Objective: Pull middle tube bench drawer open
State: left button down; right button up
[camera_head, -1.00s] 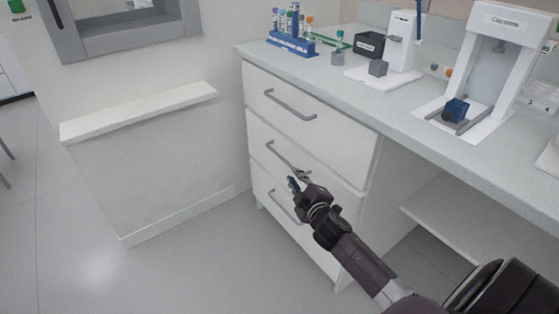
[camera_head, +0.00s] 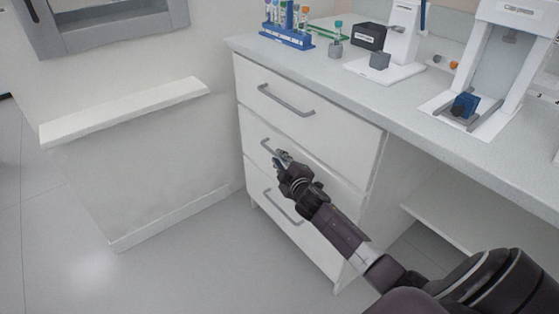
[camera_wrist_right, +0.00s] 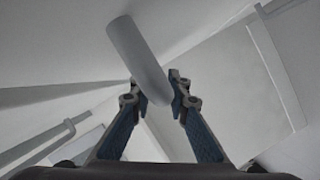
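The bench has white drawers stacked in one column. The middle drawer (camera_head: 325,178) looks flush with its neighbours. Its grey bar handle (camera_head: 266,146) shows at the left end, and the rest is hidden behind my right gripper (camera_head: 281,157). In the right wrist view a grey bar (camera_wrist_right: 140,55), which looks like this handle, runs between the fingertips of my right gripper (camera_wrist_right: 153,86). The fingers lie on both sides of the bar, close to it; whether both press on it is unclear. My left gripper is out of view.
The top drawer handle (camera_head: 286,101) is above my gripper and the bottom drawer handle (camera_head: 282,208) below it. A blue tube rack (camera_head: 288,38) and devices stand on the bench top (camera_head: 400,98). The floor (camera_head: 195,270) in front on the left is clear.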

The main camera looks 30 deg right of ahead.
jog(key=shift+w, duration=0.2)
grip_shut()
dwell(0.3)
